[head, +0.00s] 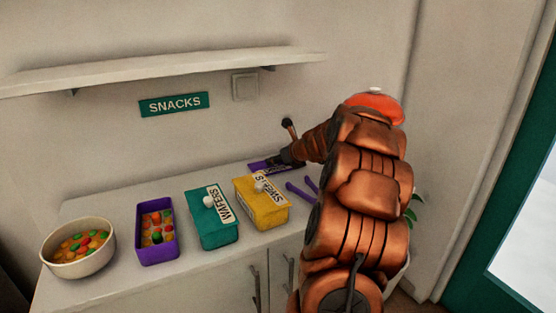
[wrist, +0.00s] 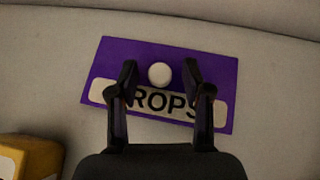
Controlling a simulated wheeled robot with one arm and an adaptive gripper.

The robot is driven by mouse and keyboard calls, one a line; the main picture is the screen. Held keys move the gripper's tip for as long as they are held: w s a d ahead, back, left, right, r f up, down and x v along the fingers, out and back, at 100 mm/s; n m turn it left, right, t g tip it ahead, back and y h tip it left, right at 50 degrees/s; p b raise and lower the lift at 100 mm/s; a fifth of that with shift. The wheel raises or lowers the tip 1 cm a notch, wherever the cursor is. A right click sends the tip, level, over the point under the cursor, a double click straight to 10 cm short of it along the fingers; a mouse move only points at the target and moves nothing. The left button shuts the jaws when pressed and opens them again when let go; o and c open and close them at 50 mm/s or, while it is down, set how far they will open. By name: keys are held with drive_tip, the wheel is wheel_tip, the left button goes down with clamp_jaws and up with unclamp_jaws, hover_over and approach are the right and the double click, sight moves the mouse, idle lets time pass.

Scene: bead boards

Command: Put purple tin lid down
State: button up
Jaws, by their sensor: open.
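The purple tin lid (wrist: 215,72) has a white knob (wrist: 159,74) and a pale label whose visible letters read "ROPS". In the wrist view it lies flat on the counter. In the head view the lid (head: 262,167) shows at the back of the counter, partly hidden by my gripper (head: 287,158). My gripper (wrist: 158,78) is open, with one finger on each side of the knob and a gap to it. The purple tin (head: 157,256) stands open on the counter, with colourful sweets in it.
A teal tin (head: 212,232) labelled "WAFERS" and a yellow tin (head: 262,212) labelled "SWEETS" stand lidded right of the purple tin. A bowl of sweets (head: 78,267) is at the left. Purple tongs (head: 299,191) lie near my arm. A shelf (head: 170,70) hangs above.

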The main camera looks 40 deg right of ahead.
drive_tip(key=shift+r, duration=0.1)
drive_tip(key=shift+s+r, duration=0.2)
drive_tip(key=shift+r, duration=0.05)
drive_tip(key=p+v, duration=0.1)
drive_tip(key=v, duration=1)
drive_tip(key=shift+s, duration=0.2)
drive_tip(key=shift+r, duration=0.15)
